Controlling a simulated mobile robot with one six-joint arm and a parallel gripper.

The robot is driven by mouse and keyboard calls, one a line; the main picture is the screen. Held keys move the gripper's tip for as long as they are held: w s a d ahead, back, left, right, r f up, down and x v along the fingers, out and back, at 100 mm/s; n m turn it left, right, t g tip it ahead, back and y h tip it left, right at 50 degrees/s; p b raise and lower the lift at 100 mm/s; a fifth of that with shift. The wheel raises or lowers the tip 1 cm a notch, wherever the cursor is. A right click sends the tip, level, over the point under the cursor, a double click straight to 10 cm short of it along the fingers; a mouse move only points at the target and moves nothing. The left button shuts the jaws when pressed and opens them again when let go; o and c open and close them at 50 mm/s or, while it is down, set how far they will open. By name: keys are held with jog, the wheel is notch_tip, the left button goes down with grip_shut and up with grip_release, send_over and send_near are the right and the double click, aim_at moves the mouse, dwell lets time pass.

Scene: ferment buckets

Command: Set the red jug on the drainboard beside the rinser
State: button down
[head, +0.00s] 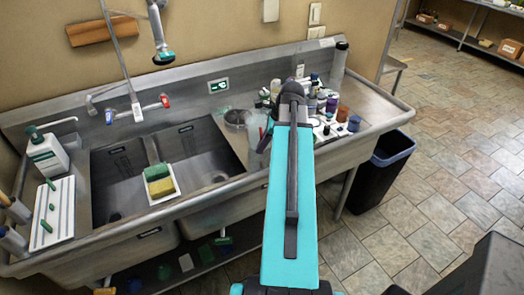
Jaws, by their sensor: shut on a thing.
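A pale, see-through jug (256,124) with a hint of red at its right edge shows just left of my arm. I take it for the red jug, though its colour is hard to make out and my arm hides part of it. My gripper (266,137) is a small dark shape at the jug's right side, shut on it. The round metal rinser (236,117) is set in the steel drainboard (355,100), right of the sink basins. The jug appears close to the rinser's right side; I cannot tell whether its base touches the drainboard.
Several bottles and jars (325,105) crowd the drainboard right of my arm. A tall cylinder (339,65) stands behind them. A sponge caddy (161,183) sits at the basins. A soap bottle (47,152) stands left. A dark bin (380,172) is on the floor at right.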

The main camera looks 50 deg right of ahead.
jog(key=shift+w+f+b, duration=0.15)
jog(key=shift+f+b, duration=0.25)
jog(key=shift+f, duration=0.25)
jog(key=shift+f, duration=0.1)
jog(key=c, duration=1.8)
grip_release()
jog(key=shift+a+f, duration=0.1)
jog(key=shift+b+v, duration=1.3)
jog(key=shift+v, duration=4.85)
jog(key=shift+w, duration=0.1)
